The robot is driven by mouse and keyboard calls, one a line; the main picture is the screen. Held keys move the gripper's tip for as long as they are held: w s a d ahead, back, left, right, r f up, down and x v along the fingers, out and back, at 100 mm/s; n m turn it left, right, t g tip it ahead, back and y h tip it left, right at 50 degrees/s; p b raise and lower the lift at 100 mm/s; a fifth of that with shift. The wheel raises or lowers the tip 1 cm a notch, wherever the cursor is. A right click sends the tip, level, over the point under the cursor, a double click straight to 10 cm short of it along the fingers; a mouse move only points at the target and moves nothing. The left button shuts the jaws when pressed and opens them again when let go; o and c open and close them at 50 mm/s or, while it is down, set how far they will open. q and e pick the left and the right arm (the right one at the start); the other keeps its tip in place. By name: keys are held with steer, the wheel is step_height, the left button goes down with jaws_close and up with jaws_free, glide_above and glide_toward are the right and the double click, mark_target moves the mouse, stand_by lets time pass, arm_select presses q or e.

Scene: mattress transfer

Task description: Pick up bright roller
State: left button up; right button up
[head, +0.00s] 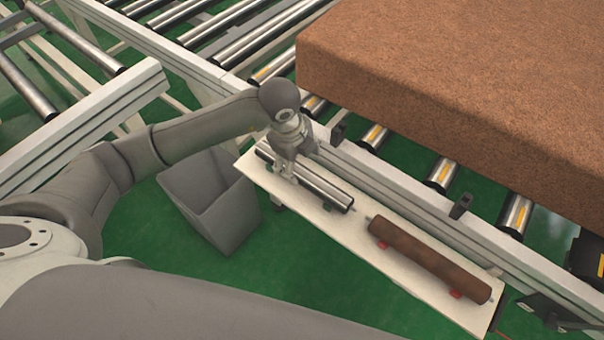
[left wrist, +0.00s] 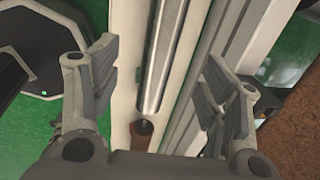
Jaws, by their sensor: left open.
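The bright roller (head: 322,188) is a shiny metal cylinder lying on a white shelf board (head: 375,262) beside the conveyor. It also shows in the left wrist view (left wrist: 165,62), running lengthwise between my fingers. My left gripper (head: 287,172) is over the roller's upper-left part and hides some of it. In the left wrist view its fingers (left wrist: 160,85) are wide apart, one on each side of the roller, with nothing held. A brown, rusty roller (head: 428,258) lies on the same board to the lower right; its end shows in the left wrist view (left wrist: 142,132). My right gripper is not visible.
A grey bin (head: 212,200) stands on the green floor left of the board. The conveyor's side rail (head: 425,215) runs close along the board's far side, with small black brackets (head: 460,206). A large brown mattress block (head: 470,100) rests on the conveyor rollers.

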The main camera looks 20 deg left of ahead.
mark_target(301, 170)
arm_select(q)
steer(key=x, duration=0.5)
steer(key=shift+w+a+f, duration=0.15)
steer(key=shift+a+f, duration=0.15)
steer(key=shift+f, duration=0.05)
steer(key=shift+w+a+p+x, duration=0.1)
steer(key=shift+p+x, duration=0.15)
steer(key=shift+x, duration=1)
steer(key=shift+w+a+p+x, duration=0.1)
steer(key=shift+w+p+x, duration=0.1)
steer(key=shift+x, duration=1.05)
steer(key=shift+c, duration=0.3)
steer(key=shift+r, duration=0.15)
jaws_close()
